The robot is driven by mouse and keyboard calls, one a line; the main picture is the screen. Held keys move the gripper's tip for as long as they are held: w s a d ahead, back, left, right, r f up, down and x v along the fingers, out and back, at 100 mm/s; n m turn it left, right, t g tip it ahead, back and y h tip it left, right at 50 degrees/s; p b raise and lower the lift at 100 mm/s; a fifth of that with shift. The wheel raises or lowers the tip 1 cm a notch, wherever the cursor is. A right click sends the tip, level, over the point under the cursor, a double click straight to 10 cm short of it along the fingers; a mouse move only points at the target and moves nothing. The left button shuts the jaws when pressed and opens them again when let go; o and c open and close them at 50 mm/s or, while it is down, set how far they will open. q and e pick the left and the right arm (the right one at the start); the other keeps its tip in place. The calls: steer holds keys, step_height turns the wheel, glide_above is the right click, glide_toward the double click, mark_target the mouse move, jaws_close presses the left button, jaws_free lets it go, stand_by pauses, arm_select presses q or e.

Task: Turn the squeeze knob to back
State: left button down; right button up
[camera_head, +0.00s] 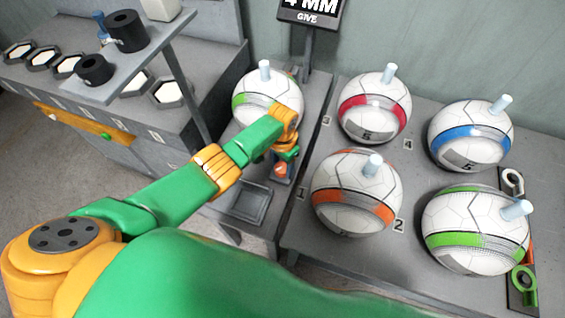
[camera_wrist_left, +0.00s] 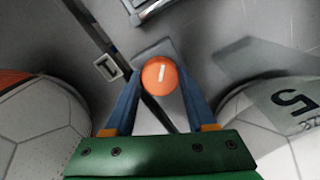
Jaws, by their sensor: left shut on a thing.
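The squeeze knob (camera_wrist_left: 160,75) is round and orange with a white mark on its face. In the left wrist view it sits between the tips of my two blue fingers, its mark running roughly up and down the picture, slightly tilted. It also shows in the head view (camera_head: 280,170), just below my left gripper (camera_head: 284,157). The left gripper is shut on the knob. A white and green ball (camera_head: 262,88) with a pale plug on top stands right behind the gripper, partly hidden by my wrist. My right gripper is not in view.
On the right table stand a red-banded ball (camera_head: 374,108), a blue-banded ball (camera_head: 470,136), an orange-banded ball (camera_head: 353,193) and a green-banded ball (camera_head: 475,231). A small grey tray (camera_head: 250,203) lies below the knob. A sign (camera_head: 310,10) reads "4 MM GIVE". A shelf (camera_head: 130,68) stands left.

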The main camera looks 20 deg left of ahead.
mark_target(282, 166)
arm_select(q)
steer(key=n, duration=0.4)
steer(key=shift+p, duration=0.35)
steer(key=shift+n, duration=2.1)
steer(key=shift+c, duration=1.2)
jaws_free()
step_height(282, 166, up, 7)
steer(key=p, duration=0.5)
steer(key=shift+r, duration=0.1)
